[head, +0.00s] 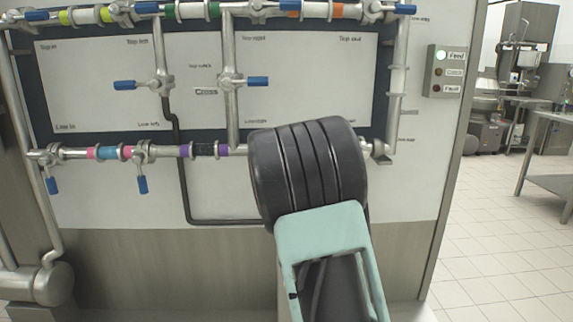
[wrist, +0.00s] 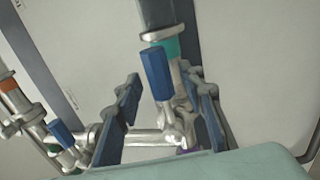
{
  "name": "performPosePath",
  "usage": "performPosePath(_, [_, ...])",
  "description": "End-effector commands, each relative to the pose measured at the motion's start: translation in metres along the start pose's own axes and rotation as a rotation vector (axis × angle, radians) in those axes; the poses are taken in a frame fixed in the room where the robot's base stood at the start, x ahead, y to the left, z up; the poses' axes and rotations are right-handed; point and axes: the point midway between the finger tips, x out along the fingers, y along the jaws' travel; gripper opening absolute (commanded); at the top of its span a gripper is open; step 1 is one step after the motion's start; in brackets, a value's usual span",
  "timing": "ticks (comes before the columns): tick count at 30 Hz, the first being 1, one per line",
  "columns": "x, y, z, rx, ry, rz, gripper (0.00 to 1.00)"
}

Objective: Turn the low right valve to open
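The low right valve is hidden behind my arm in the head view; only the "Low right" label (head: 255,121) shows beside it. In the wrist view, a valve with a blue handle (wrist: 157,72) on a metal stem stands between the two dark fingers of my gripper (wrist: 165,105). The fingers are apart, one on each side of the handle, with a visible gap at the left. I cannot tell whether the right finger touches the valve. My gripper itself is hidden in the head view.
A second blue handle (wrist: 62,133) is left of the fingers in the wrist view. Low pipe handles (head: 142,184) hang down at the left, and middle valves (head: 231,82) sit higher. A control box (head: 447,71) shows a green light. Open floor (head: 480,230) lies at the right.

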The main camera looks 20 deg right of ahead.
Motion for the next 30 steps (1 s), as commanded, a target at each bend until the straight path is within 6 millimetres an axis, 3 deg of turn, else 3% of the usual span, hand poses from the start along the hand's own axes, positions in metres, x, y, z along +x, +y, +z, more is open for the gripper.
performPosePath(18, [-0.099,0.0,0.0,0.001,0.0,-0.001,0.37])
performPosePath(24, [-0.114,0.0,0.0,-0.001,-0.001,0.0,0.37])
performPosePath(30, [-0.117,0.001,0.0,-0.001,-0.001,0.001,0.37])
